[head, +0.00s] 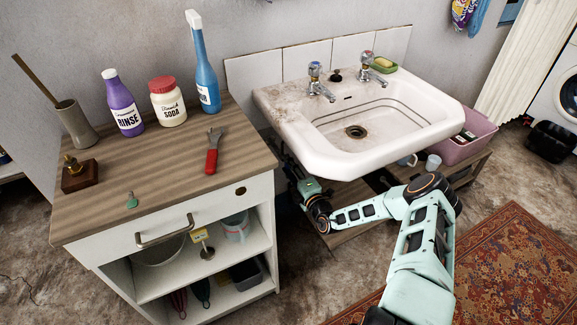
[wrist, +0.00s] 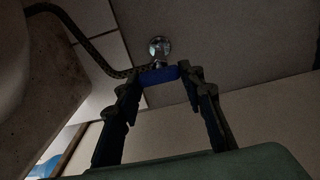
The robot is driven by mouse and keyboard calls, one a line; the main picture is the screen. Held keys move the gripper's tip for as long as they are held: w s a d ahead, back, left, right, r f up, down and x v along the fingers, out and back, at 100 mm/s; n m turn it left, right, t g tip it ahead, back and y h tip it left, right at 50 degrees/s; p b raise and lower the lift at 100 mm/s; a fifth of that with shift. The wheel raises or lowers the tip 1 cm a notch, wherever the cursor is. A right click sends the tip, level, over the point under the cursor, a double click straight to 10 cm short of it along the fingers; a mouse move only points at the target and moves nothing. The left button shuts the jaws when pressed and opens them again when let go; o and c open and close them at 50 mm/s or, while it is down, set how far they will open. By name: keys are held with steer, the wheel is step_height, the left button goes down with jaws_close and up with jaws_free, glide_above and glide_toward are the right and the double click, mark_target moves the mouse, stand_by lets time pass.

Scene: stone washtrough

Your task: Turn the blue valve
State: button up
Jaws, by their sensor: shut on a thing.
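The blue valve (wrist: 158,75) shows in the wrist view as a short blue handle in front of a round chrome fitting (wrist: 159,48) on the wall. My gripper (wrist: 165,84) has its two fingers on either side of the blue handle and is shut on it. In the head view my gripper (head: 302,186) reaches in under the left side of the white sink (head: 350,165). The blue valve is hidden in the head view by the sink and the cabinet.
A dark hose (wrist: 90,45) runs to the valve from the upper left. The wooden cabinet (head: 170,210) stands close on the left, with bottles and a red-handled tool (head: 212,152) on top. A pink tub (head: 470,140) sits right of the sink. A rug (head: 510,260) lies at right.

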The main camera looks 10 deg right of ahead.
stand_by(0.5)
steer(key=o, duration=1.2)
steer(key=shift+c, duration=0.2)
steer(key=v, duration=1.2)
